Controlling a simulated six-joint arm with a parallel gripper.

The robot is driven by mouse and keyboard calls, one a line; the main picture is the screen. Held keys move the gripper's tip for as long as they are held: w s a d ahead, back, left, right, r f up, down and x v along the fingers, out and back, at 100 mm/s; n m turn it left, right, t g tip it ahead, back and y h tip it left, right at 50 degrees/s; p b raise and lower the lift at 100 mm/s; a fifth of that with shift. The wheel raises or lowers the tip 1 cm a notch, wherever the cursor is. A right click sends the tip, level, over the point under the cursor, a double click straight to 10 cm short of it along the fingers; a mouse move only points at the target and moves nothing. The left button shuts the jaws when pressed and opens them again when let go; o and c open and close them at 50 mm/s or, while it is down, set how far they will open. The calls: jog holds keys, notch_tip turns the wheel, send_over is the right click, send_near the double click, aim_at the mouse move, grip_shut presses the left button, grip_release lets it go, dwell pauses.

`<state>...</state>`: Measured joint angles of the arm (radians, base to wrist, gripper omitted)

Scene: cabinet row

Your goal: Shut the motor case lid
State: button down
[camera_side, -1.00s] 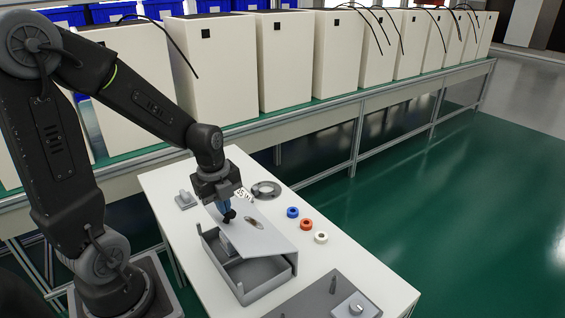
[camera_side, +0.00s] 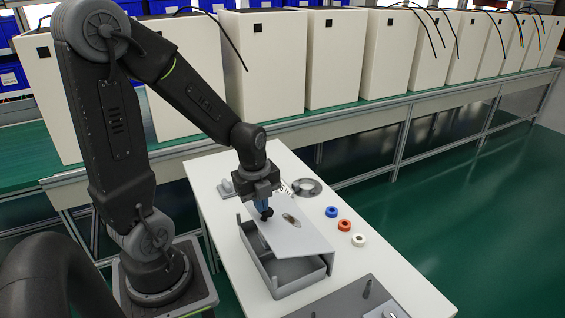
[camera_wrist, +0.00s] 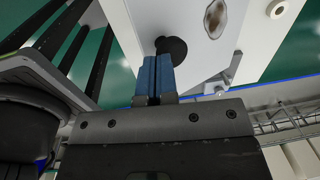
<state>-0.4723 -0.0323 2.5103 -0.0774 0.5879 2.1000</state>
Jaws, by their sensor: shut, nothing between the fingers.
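The motor case (camera_side: 299,287) is a grey open-topped box on the white table. Its flat grey lid (camera_side: 305,240) lies slanted over the far part of the box, and the near part of the inside is uncovered. The lid has an oval, brownish mark or opening (camera_side: 291,220) and a black knob (camera_wrist: 172,48). My gripper (camera_side: 265,211) is over the lid's left end, with its blue fingers (camera_wrist: 157,70) shut together. In the wrist view the fingertips are at the knob. I cannot tell whether they touch it. The fingers hold nothing.
Blue (camera_side: 332,211), red (camera_side: 345,225) and white (camera_side: 359,240) rings lie right of the case. A grey flat ring (camera_side: 307,187) lies behind it. A grey plate (camera_side: 345,302) with posts is at the near edge. Cream cabinets (camera_side: 340,62) line the back bench.

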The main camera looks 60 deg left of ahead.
jog(key=r, duration=0.4)
jog(key=shift+w+r, duration=0.3)
jog(key=shift+w, duration=0.1)
jog(key=s+r, duration=0.6)
jog(key=g, duration=0.5)
send_near(257, 219)
notch_tip(257, 219, down, 5)
jog(key=shift+s+r, duration=0.15)
dwell(0.3)
jog(key=x, duration=0.3)
jog(key=s+x, duration=0.1)
jog(key=x, duration=0.2)
jog(key=shift+s+r, duration=0.1)
jog(key=shift+r, duration=0.15)
